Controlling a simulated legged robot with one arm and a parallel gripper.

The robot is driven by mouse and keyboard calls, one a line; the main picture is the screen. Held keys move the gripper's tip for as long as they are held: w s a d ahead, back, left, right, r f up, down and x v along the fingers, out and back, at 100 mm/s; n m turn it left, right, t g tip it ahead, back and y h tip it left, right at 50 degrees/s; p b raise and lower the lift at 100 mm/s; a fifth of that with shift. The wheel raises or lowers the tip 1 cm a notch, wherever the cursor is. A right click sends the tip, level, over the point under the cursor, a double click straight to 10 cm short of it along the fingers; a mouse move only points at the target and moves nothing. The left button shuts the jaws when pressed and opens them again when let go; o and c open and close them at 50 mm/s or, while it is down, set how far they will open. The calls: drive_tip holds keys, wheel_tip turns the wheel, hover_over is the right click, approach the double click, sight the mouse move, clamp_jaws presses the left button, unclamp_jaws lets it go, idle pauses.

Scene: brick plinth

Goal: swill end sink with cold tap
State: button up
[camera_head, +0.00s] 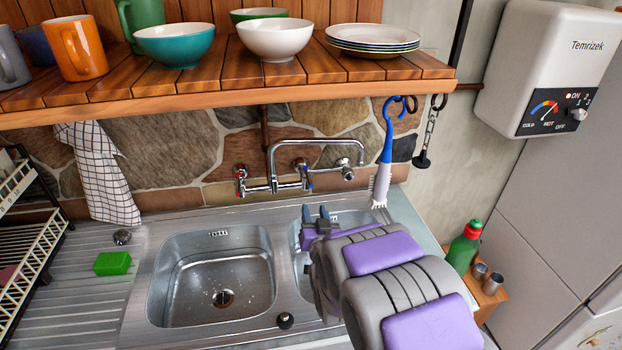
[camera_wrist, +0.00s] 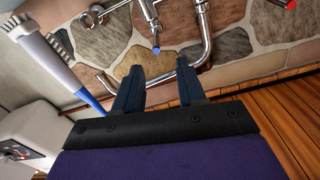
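The chrome mixer tap (camera_head: 272,165) is on the stone wall above the sinks, with a red-marked handle (camera_head: 241,175) at left and a blue-marked cold handle (camera_head: 306,172) at right. Its spout swings right, and no water stream shows. The right-hand end sink (camera_head: 300,262) is mostly hidden behind my arm. My gripper (camera_head: 315,213) is over that sink's back part, below the tap. In the wrist view my gripper (camera_wrist: 160,85) is open and empty, with the blue-tipped handle (camera_wrist: 156,49) beyond its fingertips, apart from them.
The left sink (camera_head: 170,285) looks empty. A green sponge (camera_head: 112,263) lies on the drainboard. A wooden shelf (camera_head: 230,97) with bowls, mugs and plates overhangs the tap. A blue-and-white brush (camera_head: 384,160) hangs at right. A green bottle (camera_head: 463,247) stands right of the sink.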

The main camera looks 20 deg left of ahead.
approach(310, 182)
drive_tip(key=w, duration=0.2)
drive_tip(key=x, duration=0.3)
drive_tip(key=b+x, duration=0.1)
drive_tip(key=x, duration=0.2)
drive_tip(key=f+b+x, duration=0.1)
drive_tip(key=x, duration=0.2)
drive_tip(key=shift+a+f, duration=0.1)
drive_tip(key=shift+a, duration=0.45)
drive_tip(key=shift+w+a, duration=0.1)
drive_tip(key=shift+w, duration=0.45)
drive_tip(key=shift+w+a, duration=0.3)
drive_tip(key=shift+a, duration=0.25)
drive_tip(key=shift+c, duration=0.3)
drive_tip(key=shift+d, duration=0.25)
drive_tip(key=c, duration=0.5)
clamp_jaws()
